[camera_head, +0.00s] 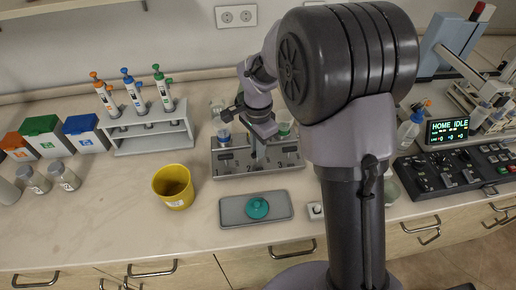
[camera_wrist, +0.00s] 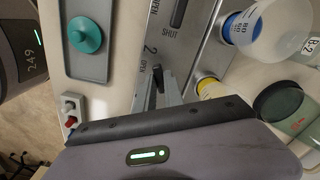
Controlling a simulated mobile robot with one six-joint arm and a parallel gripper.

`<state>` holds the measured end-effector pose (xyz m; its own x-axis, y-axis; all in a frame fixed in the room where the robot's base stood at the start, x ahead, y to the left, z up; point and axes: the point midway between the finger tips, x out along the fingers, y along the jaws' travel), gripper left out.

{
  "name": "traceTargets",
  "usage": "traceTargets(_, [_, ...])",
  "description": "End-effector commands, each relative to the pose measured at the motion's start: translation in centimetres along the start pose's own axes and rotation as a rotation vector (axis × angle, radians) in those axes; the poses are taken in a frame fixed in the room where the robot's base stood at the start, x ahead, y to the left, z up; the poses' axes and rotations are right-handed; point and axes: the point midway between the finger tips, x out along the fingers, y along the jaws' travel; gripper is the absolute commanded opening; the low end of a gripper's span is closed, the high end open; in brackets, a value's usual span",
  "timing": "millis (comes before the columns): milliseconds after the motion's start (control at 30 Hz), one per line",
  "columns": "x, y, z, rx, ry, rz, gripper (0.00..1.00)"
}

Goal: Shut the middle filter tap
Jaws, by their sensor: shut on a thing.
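The filter manifold (camera_head: 232,170) is a grey metal block at the centre of the bench. Its face shows in the wrist view (camera_wrist: 139,88), with the number 2 and the words OPEN and SHUT. My gripper (camera_head: 258,153) reaches down to the middle of the manifold. In the wrist view my gripper (camera_wrist: 160,88) is shut on the middle filter tap beside the number 2, near an OPEN mark. The tap is mostly hidden by the fingers, so its exact angle is unclear.
A grey tray (camera_head: 231,212) with a teal knob-like lid (camera_head: 257,208) lies in front of the manifold. A yellow cup (camera_head: 174,187) stands left. A pipette rack (camera_head: 150,140) is behind it. A control panel (camera_head: 450,172) is at right. Bottles stand close behind the manifold.

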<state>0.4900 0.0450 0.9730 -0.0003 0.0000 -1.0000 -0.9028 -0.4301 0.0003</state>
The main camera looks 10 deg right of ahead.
Motion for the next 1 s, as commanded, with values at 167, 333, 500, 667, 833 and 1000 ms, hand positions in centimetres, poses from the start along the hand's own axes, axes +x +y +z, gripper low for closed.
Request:
traceTargets(167, [0.1, -0.04, 0.0, 0.152, 0.0, -0.001, 0.0])
traceTargets(333, [0.1, -0.03, 0.0, 0.281, 0.0, -0.001, 0.0])
traceTargets(500, [0.06, -0.03, 0.0, 0.38, 0.0, -0.001, 0.0])
traceTargets(667, [0.02, -0.04, -0.02, 0.443, 0.0, -0.001, 0.0])
traceTargets(833, [-0.02, -0.05, -0.02, 0.48, 0.001, -0.002, 0.0])
traceTargets(1000, [-0.05, -0.05, -0.03, 0.493, 0.001, -0.002, 0.0])
